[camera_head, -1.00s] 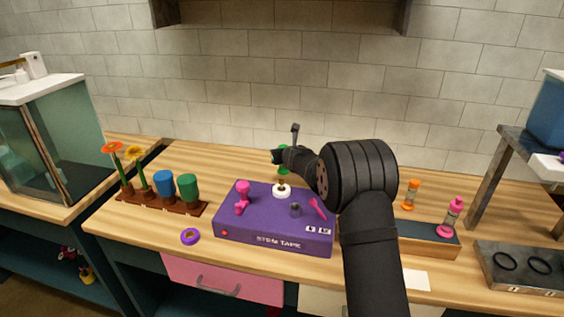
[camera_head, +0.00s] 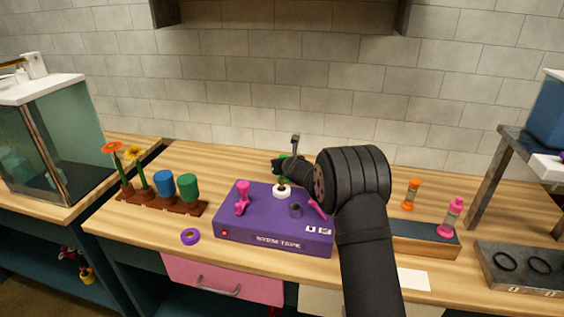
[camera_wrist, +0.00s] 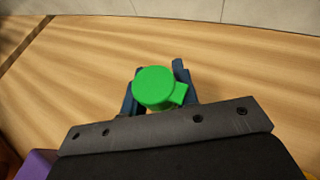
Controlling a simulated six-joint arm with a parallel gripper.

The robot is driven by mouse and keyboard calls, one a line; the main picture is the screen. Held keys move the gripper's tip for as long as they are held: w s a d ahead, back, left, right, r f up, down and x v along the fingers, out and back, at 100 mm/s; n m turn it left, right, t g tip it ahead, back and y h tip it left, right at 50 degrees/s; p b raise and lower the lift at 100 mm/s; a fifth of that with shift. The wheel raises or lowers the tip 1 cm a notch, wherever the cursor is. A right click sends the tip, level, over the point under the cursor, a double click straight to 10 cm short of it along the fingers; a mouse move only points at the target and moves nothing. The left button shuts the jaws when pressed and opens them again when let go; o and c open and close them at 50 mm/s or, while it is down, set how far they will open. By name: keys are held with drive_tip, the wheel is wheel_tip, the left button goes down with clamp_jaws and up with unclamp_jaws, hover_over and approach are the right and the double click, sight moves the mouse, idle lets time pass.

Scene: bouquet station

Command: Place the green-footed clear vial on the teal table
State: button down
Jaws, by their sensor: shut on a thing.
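My gripper (camera_head: 281,166) is shut on the green-footed clear vial, above the back edge of the purple stem tape machine. In the wrist view, the vial's round green end with a small side tab (camera_wrist: 155,89) sits between the blue jaws. The vial's clear body is hidden from the wrist camera, and in the head view only bits of green show around the gripper.
The purple machine (camera_head: 262,226) bears a white disc (camera_head: 281,191) and pink parts. A brown rack (camera_head: 163,203) with flowers and cups stands left. A pink vial (camera_head: 452,217) and an orange vial (camera_head: 410,195) stand right. A purple ring (camera_head: 190,236) lies in front. Wood behind the machine is clear.

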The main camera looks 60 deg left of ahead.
drive_tip(key=c, duration=1.1)
unclamp_jaws()
drive_tip(key=shift+r, duration=0.1)
drive_tip(key=shift+d+r, duration=0.2)
drive_tip(key=v, duration=0.4)
drive_tip(key=shift+s+d, duration=0.1)
drive_tip(key=shift+d+r, duration=0.1)
drive_tip(key=shift+r, duration=3.35)
